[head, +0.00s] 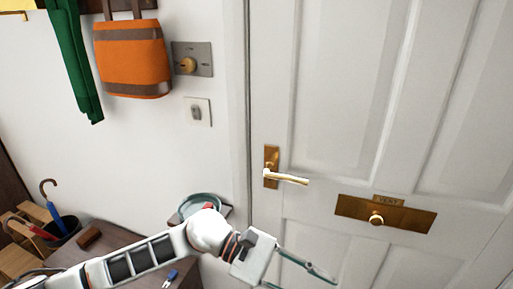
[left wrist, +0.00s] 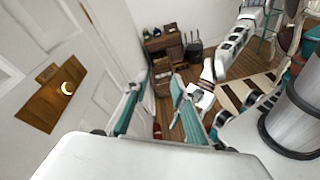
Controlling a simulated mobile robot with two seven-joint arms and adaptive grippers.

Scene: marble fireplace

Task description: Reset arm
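My left arm reaches in from the left in the head view. Its gripper (head: 312,283) is in front of the lower part of the white door (head: 340,90), below the brass door handle (head: 286,179). In the left wrist view the two teal fingers of this gripper (left wrist: 158,100) stand apart with nothing between them. It is open and empty. My right gripper is not in the head view.
A brass mail plate (head: 385,213) is on the door. An umbrella bin (head: 66,228) is at the left. An orange bag (head: 132,60) and green scarf (head: 72,60) hang above.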

